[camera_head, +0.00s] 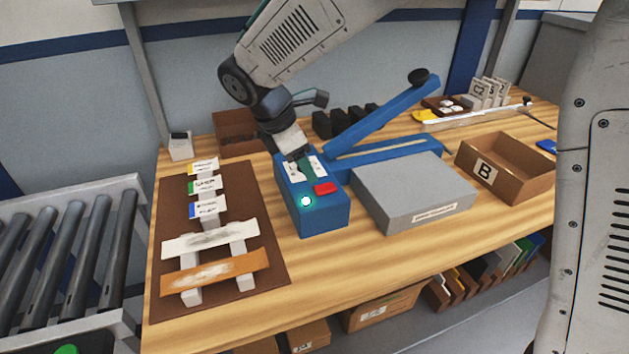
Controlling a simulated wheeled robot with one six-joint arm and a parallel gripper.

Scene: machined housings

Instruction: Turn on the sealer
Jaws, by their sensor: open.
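The sealer (326,221) is a blue box with a long blue base arm running to the right and a raised blue lever (385,113) with a black knob. Its near end carries a red switch (325,188) and a round, glowing green-white light (306,201). My gripper (300,165) points down at the far part of the box's top, just behind the red switch. It is open, and I see nothing between its fingers. The fingertips are small and partly hide the top panel; I cannot tell whether they touch it.
A grey block (413,192) stands right of the sealer, with a brown bin marked B (509,167) beyond it. A brown board (265,255) with cards and two strips on supports lies left. Black blocks (345,121) stand behind. Rollers (70,250) are at far left.

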